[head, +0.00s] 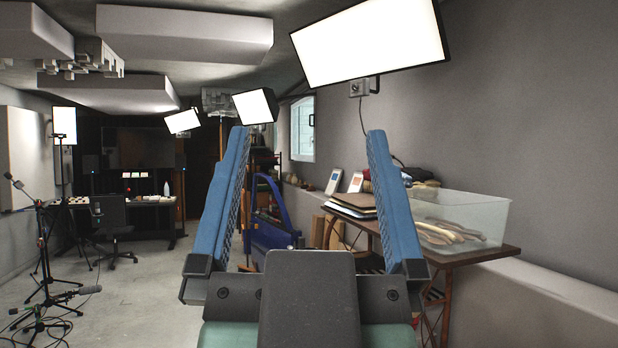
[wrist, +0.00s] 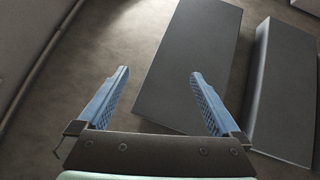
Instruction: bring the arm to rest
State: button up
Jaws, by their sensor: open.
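My gripper (head: 308,135) is raised in the middle of the head view, with its two blue fingers pointing up and spread wide apart. Nothing is between the fingers. In the wrist view, my gripper (wrist: 158,73) is also open and empty, facing grey panels (wrist: 190,60) and a dark, plain surface. A blue car door (head: 268,236) stands behind the fingers in the head view, partly hidden by the left finger and the gripper body.
A wooden table (head: 490,254) with a clear bin (head: 475,205) stands at the right, near the wall. Microphone stands (head: 45,260) are at the left. A desk (head: 150,203) and a chair (head: 112,225) are at the back left. The floor (head: 140,290) at left centre is clear.

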jog(key=shift+s+r+t, duration=0.3)
jog(key=shift+s+r, duration=0.25)
jog(key=shift+s, duration=0.15)
notch_tip(320, 180, up, 3)
jog(key=p, duration=0.3)
jog(key=shift+r, duration=0.2)
